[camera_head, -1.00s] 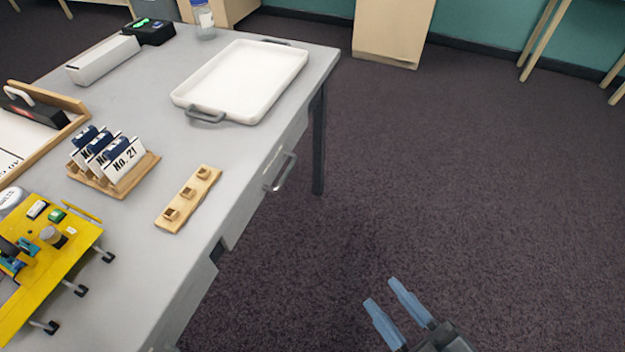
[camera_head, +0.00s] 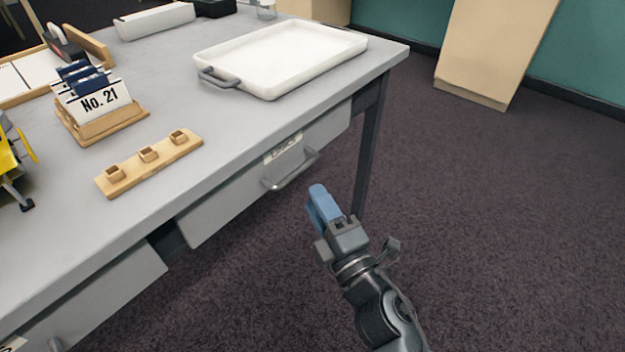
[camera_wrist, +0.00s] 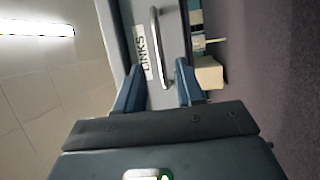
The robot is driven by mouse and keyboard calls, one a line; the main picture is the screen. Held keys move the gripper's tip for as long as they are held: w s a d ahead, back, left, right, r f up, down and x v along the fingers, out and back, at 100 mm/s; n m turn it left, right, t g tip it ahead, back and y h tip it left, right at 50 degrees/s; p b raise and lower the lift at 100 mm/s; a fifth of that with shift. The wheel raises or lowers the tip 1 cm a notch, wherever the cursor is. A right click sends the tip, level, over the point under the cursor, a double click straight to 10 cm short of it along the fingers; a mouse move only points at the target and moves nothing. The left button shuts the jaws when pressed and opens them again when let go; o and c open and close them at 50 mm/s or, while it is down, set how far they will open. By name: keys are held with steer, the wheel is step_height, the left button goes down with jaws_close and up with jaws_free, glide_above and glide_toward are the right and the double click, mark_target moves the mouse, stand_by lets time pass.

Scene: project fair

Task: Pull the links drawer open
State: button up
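The links drawer (camera_head: 225,204) is a grey front under the table's edge. It looks shut, about flush with the table. A white label (camera_head: 283,148) and a grey bar handle (camera_head: 291,170) are on it. The wrist view shows the label (camera_wrist: 142,45) reading "LINKS", and the handle (camera_wrist: 159,48) lies ahead, between the lines of my fingers. My gripper (camera_head: 316,195) has blue fingers and is just right of and below the handle, apart from it. In the wrist view my gripper (camera_wrist: 160,78) is open and empty.
A second drawer (camera_head: 95,305) is at lower left. On the grey tabletop (camera_head: 225,125) are a white tray (camera_head: 270,85), a wooden strip with sockets (camera_head: 150,165) and a card holder (camera_head: 105,128). A table leg (camera_head: 369,150) stands behind my gripper. The floor at right is clear.

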steer(key=x, duration=0.7)
jaws_close()
stand_by(0.3)
stand_by(0.3)
